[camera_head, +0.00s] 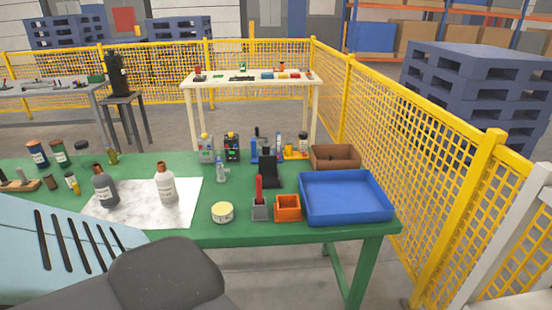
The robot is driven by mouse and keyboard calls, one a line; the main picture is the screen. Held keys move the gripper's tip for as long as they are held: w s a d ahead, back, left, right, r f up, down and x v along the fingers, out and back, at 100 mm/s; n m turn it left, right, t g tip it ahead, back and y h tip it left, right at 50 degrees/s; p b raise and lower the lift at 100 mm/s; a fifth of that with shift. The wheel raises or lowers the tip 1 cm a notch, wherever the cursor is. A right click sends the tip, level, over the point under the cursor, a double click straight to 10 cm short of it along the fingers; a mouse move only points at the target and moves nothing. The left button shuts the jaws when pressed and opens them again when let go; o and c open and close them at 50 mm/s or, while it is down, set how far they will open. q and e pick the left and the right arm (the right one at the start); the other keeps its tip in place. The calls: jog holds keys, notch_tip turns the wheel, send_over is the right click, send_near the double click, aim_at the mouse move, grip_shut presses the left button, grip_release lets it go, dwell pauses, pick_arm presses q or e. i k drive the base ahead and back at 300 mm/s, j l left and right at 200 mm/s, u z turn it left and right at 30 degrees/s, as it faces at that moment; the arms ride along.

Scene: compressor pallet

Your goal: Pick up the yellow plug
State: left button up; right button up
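I cannot make out a yellow plug for certain. On the green table (270,234) a small yellow item (293,155) stands at the back, left of the brown bin. A small yellow-topped bottle (76,188) stands at the left, and a small olive-yellow item (112,157) stands behind it. A round tin with a pale yellow lid (222,211) sits near the front edge. All are too small to identify surely. Neither gripper is in view.
A blue tray (345,218) and a brown bin (335,156) fill the table's right end. An orange box (288,208) and a grey holder (260,210) stand left of the tray. Bottles stand on a white sheet (125,217). Yellow fencing (400,140) runs along the right.

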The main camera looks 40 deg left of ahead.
aim_at(74, 185)
jog(key=u, duration=2.15)
jog(key=i+j+u, duration=0.1)
jog(key=u, duration=0.4)
jog(key=i+j, duration=0.2)
jog(key=i, duration=0.2)
jog(key=i+j, duration=0.2)
jog(key=i, duration=0.2)
jog(key=i+j, duration=0.2)
jog(key=i, duration=0.25)
